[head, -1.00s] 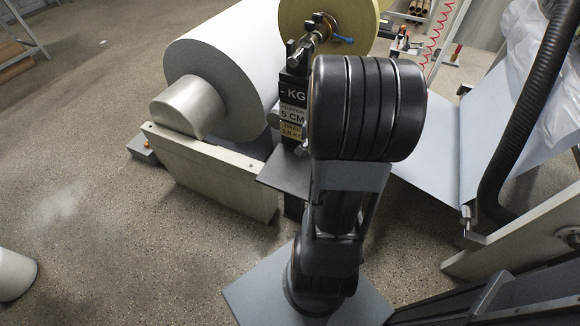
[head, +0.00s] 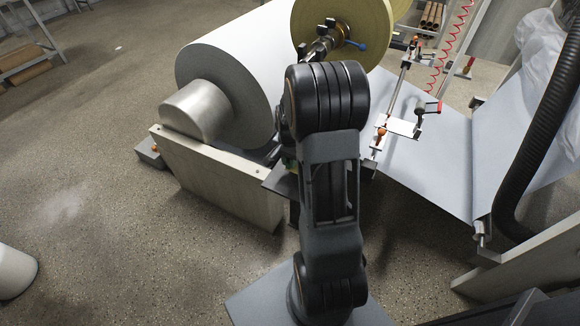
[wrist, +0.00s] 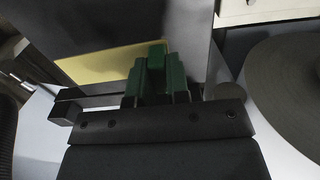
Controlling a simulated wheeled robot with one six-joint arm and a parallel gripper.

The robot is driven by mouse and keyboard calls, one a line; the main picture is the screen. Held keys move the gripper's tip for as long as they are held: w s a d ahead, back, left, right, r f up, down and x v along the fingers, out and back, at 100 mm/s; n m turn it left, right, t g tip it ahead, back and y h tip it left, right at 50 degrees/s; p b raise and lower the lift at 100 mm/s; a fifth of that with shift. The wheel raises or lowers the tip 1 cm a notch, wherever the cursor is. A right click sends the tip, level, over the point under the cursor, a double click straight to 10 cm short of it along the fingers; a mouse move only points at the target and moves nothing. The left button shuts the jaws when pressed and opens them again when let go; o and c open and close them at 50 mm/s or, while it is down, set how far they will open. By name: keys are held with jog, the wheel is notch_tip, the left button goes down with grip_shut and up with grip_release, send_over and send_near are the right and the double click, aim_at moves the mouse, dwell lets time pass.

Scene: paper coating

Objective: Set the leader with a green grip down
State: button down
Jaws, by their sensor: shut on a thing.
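In the wrist view my gripper (wrist: 155,66) is shut on the green grip (wrist: 156,53) of the leader. A flat pale yellow piece (wrist: 105,64), which looks like the leader's sheet, shows just beyond the grip against a dark grey plate (wrist: 75,28). I cannot tell whether the leader touches that plate. In the head view my arm hides the gripper. Only a small green and yellow patch (head: 289,163) shows left of my arm, at the small dark grey shelf (head: 281,182).
A large white paper roll (head: 225,70) on a pale stand (head: 215,185) is left of my arm. A yellow roll (head: 330,12) is behind. A sloping grey sheet (head: 440,165) and black hose (head: 530,120) are at right.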

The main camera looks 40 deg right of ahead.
jog(key=shift+f+b, duration=0.4)
jog(key=shift+f, duration=1.1)
jog(key=shift+f, duration=0.15)
jog(key=c, duration=1.1)
grip_release()
notch_tip(320, 180, up, 12)
jog(key=p, duration=0.3)
jog(key=shift+f, duration=0.2)
jog(key=s+a+r+n+t, duration=0.1)
jog(key=s+a+r+n, duration=0.3)
jog(key=s+a+n, duration=0.2)
jog(key=s+a+r+n+t, duration=0.2)
jog(key=s+a+r+n, duration=0.2)
jog(key=a, duration=0.6)
jog(key=shift+s+a+n, duration=0.25)
jog(key=shift+s+n, duration=0.8)
jog(key=shift+n, duration=0.15)
